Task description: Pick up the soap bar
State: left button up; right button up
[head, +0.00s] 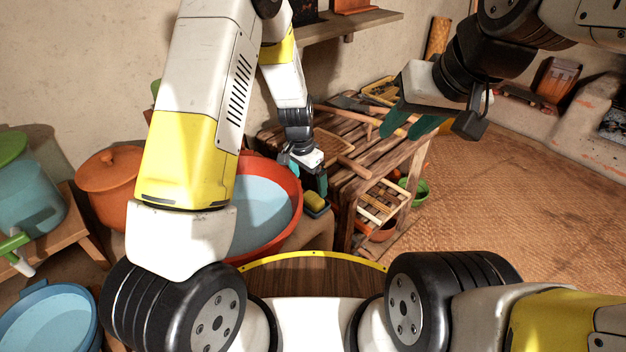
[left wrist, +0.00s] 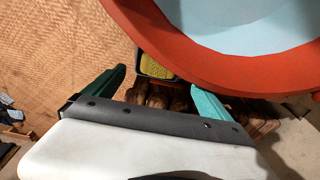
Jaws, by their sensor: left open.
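The yellow soap bar (head: 315,200) lies in a small dark blue dish (head: 318,212) beside the red basin. In the left wrist view the soap bar (left wrist: 158,66) shows beyond my fingertips and roughly between them. The dish (left wrist: 142,68) is close against the basin rim in that picture. My left gripper (head: 304,173) is open and empty, just above and behind the soap; it also shows in the left wrist view (left wrist: 160,80). My right gripper (head: 408,126) is open and empty, high over the wooden rack at the right.
The red basin (head: 293,186) with a pale blue inside stands left of the soap. A slatted wooden rack (head: 375,157) with tools on it stands to the right. An orange lidded pot (head: 108,178) is at the left. Woven floor matting (head: 500,190) is clear at the right.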

aim_at(313, 197)
pick_arm(q)
jog(key=f, duration=0.4)
jog(key=w+d+f, duration=0.1)
jog(key=f, duration=0.2)
jog(key=c, duration=1.5)
